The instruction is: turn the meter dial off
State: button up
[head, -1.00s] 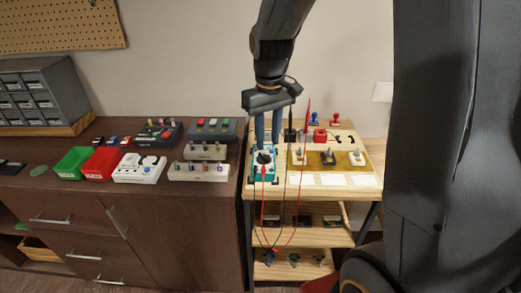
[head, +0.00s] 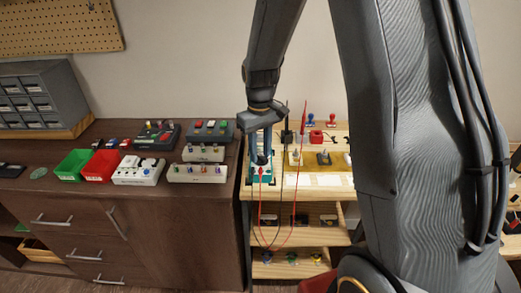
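The meter (head: 260,173) is a small teal box with a white face at the left end of the light wooden bench. Its dark dial is mostly hidden by my fingertips. My gripper (head: 260,159) points straight down over the meter, its two blue-grey fingers on either side of the dial area. A narrow gap shows between the fingers. I cannot tell whether the tips touch or grip the dial. A red and a black lead hang from the meter in front of the bench.
Red and black probes stand just right of my gripper. On the dark cabinet to the left are a green bin (head: 74,164), a red bin (head: 101,165) and several switch boxes.

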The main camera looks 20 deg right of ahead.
grip_shut()
jog(key=shift+m, duration=0.3)
jog(key=shift+d+m+p, duration=0.15)
jog(key=shift+m+p, duration=0.55)
jog(key=shift+m, duration=2.4)
grip_release()
jog(key=shift+r, duration=0.15)
